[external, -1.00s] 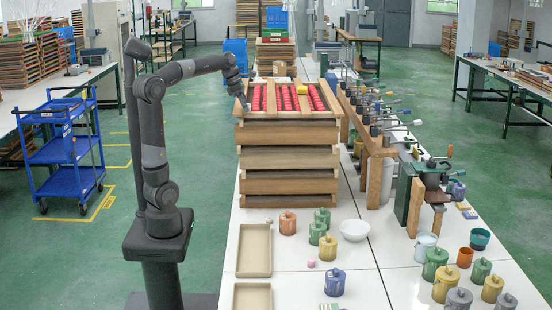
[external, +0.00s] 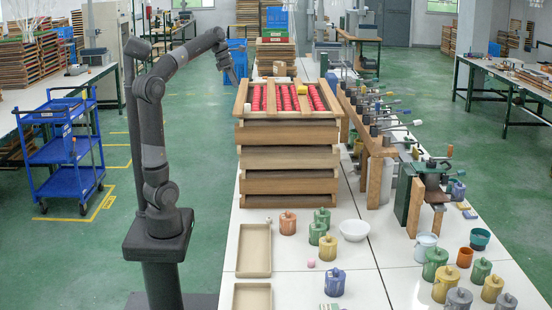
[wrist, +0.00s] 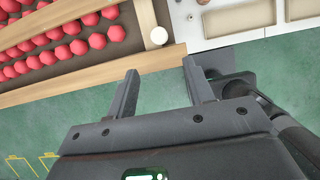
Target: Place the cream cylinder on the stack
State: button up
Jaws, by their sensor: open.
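The stack of wooden trays (external: 287,159) stands on the white table, and its top tray (external: 290,118) holds rows of red pieces. The small cream cylinder (external: 247,107) is at the front-left corner of the top tray. In the wrist view its round pale top (wrist: 159,36) shows at the corner of the wooden frame (wrist: 150,62). My gripper (external: 233,80) is raised above and left of the tray's left edge. In the wrist view the fingers (wrist: 160,88) are apart with nothing between them, and the cylinder lies clear beyond the tips.
A yellow block (external: 302,90) sits at the top tray's back. A row of clamps (external: 372,120) stands close on the right. Two shallow beige trays (external: 254,226), a white bowl (external: 354,229) and several lidded pots (external: 288,223) are in front.

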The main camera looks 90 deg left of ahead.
jog(key=w+d+f+m, duration=0.1)
jog(key=d+f+m, duration=0.5)
jog(key=d+m, duration=0.3)
jog(key=w+d+f+m, duration=0.1)
jog(key=d+f+m, duration=0.5)
jog(key=d+m, duration=0.3)
jog(key=s+d+f+m, duration=0.3)
jog(key=d+f+m, duration=0.3)
jog(key=m, duration=0.3)
jog(key=s+d+f+m+t, duration=0.1)
jog(key=s+d+f+m, duration=0.2)
jog(key=d+f+m, duration=0.3)
notch_tip(320, 180, down, 2)
jog(key=m, duration=0.3)
jog(key=shift+s+d, duration=0.25)
jog(key=shift+s, duration=0.05)
